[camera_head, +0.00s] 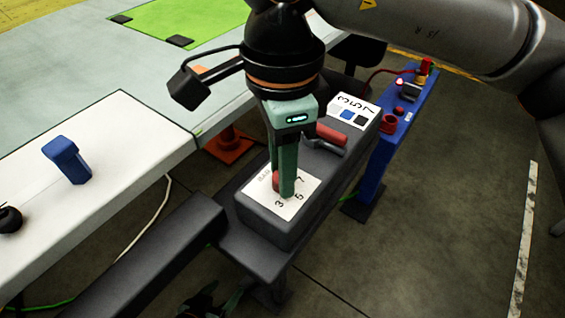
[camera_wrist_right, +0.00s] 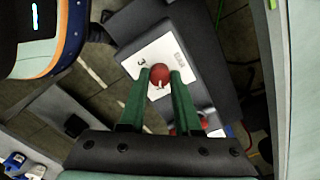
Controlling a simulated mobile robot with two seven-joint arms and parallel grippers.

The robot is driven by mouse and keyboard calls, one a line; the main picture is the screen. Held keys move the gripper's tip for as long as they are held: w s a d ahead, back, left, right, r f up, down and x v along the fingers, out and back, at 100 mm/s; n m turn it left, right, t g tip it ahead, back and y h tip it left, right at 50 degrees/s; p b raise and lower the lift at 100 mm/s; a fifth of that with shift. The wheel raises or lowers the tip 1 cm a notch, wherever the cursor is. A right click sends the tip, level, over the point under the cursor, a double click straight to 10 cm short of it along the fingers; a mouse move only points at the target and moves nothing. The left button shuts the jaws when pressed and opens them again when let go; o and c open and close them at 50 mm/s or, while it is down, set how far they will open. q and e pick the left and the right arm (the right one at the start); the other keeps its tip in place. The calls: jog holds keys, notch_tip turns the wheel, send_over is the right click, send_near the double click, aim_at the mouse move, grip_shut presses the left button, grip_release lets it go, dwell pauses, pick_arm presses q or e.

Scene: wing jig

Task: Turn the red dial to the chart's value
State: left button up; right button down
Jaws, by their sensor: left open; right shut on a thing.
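The red dial (camera_head: 276,181) sits on a white card (camera_head: 296,203) marked 3, 5 and 7, on top of a dark grey box. My right gripper (camera_head: 281,186) points down over it with its green fingers on either side, shut on the dial. In the right wrist view the round dial (camera_wrist_right: 160,72) is between the fingertips and shows a white mark on its near side. A 3 is readable to its left; the fingers hide part of the card. The chart (camera_head: 352,112), a white card with 3, 5, 7 and coloured squares, lies on the box's far end.
A red-handled lever (camera_head: 331,136) stands on the box just behind my right gripper. A blue stand (camera_head: 385,150) with red parts is to the right. A white table (camera_head: 110,170) at left holds a blue block (camera_head: 67,160). An orange cone (camera_head: 229,145) stands behind.

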jog(key=c, duration=0.6)
grip_release()
notch_tip(320, 180, up, 13)
jog(key=p, duration=0.2)
jog(key=shift+f, duration=0.2)
